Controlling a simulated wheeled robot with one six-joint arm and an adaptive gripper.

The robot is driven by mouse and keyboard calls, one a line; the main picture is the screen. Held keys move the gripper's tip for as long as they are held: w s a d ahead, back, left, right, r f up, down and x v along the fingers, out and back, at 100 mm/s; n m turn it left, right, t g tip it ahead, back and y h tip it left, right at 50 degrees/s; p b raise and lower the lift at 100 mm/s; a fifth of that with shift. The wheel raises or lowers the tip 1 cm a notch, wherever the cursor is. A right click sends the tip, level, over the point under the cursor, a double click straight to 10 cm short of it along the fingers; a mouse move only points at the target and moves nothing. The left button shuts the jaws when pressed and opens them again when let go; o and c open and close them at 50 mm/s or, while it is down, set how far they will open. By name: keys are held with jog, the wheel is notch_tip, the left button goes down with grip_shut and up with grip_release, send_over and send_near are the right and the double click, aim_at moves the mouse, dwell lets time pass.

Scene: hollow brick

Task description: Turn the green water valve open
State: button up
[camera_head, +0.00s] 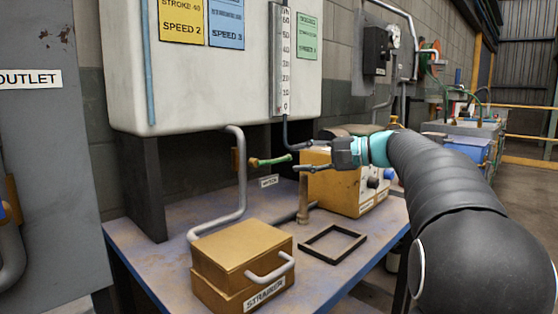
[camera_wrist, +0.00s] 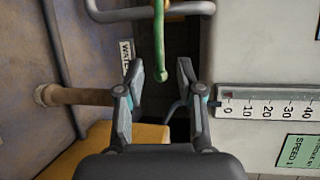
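The green water valve handle (camera_head: 270,161) is a thin lever sticking out to the right from a pipe fitting below the white tank. In the wrist view the green handle (camera_wrist: 160,45) comes down from the top edge, its rounded end between my fingertips. My gripper (camera_head: 295,158) reaches in from the right with its fingers spread towards the handle's free end. In the wrist view my gripper (camera_wrist: 161,70) is open, with a gap on both sides of the handle. Whether a finger touches it cannot be told. A white label (camera_head: 269,181), partly readable in the wrist view, hangs below the handle.
A yellow strainer box (camera_head: 240,262) with a grey pipe stands on the blue-edged table (camera_head: 190,262). A black square frame (camera_head: 334,244) lies flat beside it. A brown upright post (camera_head: 303,198) and a yellow box with knobs (camera_head: 345,185) stand below my gripper. The white tank (camera_head: 230,85) is above.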

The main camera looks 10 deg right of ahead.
aim_at(282, 159)
jog(key=x, duration=0.6)
jog(key=shift+a, duration=0.1)
grip_shut()
